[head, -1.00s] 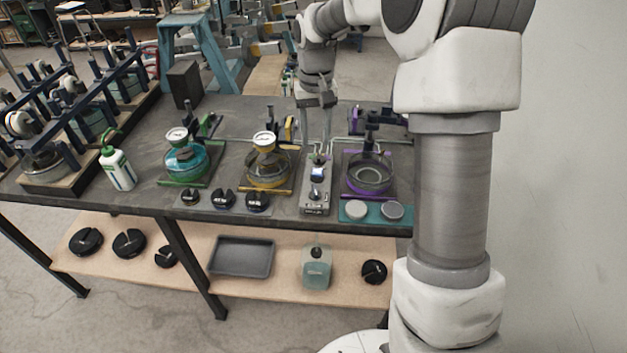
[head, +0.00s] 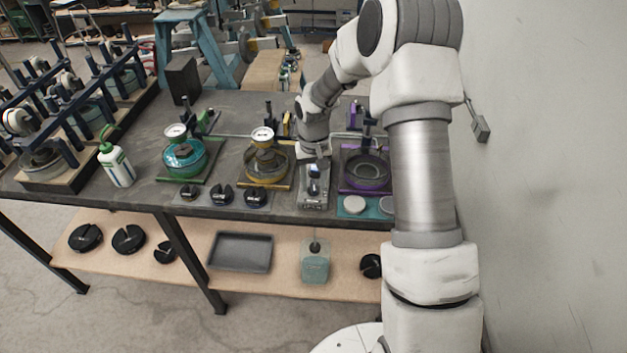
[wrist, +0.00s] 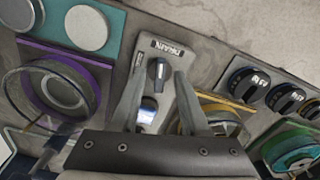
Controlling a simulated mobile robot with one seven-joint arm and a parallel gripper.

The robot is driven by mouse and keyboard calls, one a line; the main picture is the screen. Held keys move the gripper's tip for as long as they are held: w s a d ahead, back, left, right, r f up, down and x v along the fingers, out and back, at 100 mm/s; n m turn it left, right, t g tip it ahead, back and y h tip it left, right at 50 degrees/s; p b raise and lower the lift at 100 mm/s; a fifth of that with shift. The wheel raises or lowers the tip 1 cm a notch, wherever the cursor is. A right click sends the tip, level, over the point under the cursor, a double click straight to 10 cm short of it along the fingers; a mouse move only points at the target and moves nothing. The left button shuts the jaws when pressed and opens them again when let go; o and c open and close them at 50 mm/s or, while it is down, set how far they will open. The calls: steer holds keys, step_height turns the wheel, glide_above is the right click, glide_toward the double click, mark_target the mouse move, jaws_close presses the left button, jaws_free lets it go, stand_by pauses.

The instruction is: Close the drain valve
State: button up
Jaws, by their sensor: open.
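The drain valve panel is a narrow grey plate (head: 314,199) near the front of the bench. In the wrist view its label (wrist: 168,49) appears upside down. The valve's dark knob (wrist: 158,70) sits just below that label, with its pointer lying along the plate. A small lit display (wrist: 147,112) is on the same plate. My gripper (wrist: 160,76) is open, with one finger on each side of the knob in the picture. I cannot tell whether the fingers touch it. In the head view my wrist hides the back of the plate.
A purple-based vessel (head: 365,172) stands right of the panel and a yellow-based one (head: 265,165) left of it. Pale discs (head: 354,205) lie on a teal mat at the front right. A wall is at the right.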

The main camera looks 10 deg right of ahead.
steer(key=shift+c, duration=0.3)
jaws_close()
steer(key=shift+n, duration=0.4)
steer(key=n, duration=0.2)
steer(key=shift+n+b, duration=0.35)
steer(key=shift+n, duration=0.05)
steer(key=n, duration=0.3)
steer(key=shift+n, duration=0.4)
steer(key=n, duration=0.4)
steer(key=shift+n+p, duration=0.4)
steer(key=shift+n, duration=1.4)
